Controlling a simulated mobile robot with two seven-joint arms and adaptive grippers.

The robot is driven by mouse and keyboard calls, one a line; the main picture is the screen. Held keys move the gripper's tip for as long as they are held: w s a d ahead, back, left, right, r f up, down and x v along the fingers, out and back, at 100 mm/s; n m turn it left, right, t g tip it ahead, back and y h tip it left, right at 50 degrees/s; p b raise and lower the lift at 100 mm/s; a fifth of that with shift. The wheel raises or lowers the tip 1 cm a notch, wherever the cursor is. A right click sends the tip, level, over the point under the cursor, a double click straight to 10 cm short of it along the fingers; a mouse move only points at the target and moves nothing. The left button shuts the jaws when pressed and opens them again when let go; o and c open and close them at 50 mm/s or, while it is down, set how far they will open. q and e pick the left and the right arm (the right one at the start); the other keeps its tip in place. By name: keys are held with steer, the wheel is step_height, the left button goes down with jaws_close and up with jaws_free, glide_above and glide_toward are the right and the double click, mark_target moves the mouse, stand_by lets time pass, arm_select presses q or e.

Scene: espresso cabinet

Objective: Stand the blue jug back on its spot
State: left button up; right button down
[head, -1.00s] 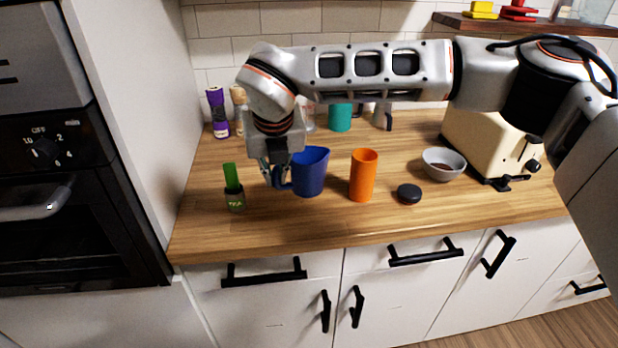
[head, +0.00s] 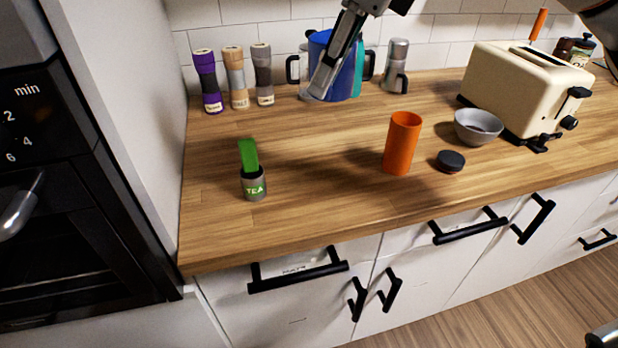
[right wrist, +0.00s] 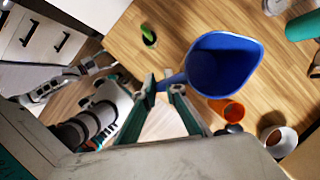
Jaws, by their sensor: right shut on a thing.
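The blue jug (head: 322,46) is at the back of the wooden counter in the head view, partly hidden by my right gripper (head: 324,88). In the right wrist view the jug (right wrist: 224,66) shows its open mouth, with its handle between the two fingers of my right gripper (right wrist: 163,84). The gripper is shut on the handle. I cannot tell whether the jug's base touches the counter. My left gripper does not show clearly in either view.
A teal container (head: 358,76) stands close beside the jug. Several grinders, one purple (head: 207,82), stand at back left, and a metal pot (head: 396,66) at right. The middle counter is clear.

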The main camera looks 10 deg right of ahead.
steer(key=shift+s+d+r+n, duration=0.1)
steer(key=shift+s+d+n, duration=0.1)
steer(key=shift+n, duration=0.1)
step_height(320, 180, down, 19)
steer(key=b, duration=0.3)
steer(key=shift+b, duration=0.4)
steer(key=shift+f, duration=0.4)
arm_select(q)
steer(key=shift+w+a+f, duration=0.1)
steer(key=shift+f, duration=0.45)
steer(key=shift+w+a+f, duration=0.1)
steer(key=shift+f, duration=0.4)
arm_select(e)
steer(key=shift+r, duration=0.1)
steer(key=c, duration=2.1)
jaws_free()
steer(key=shift+f, duration=0.2)
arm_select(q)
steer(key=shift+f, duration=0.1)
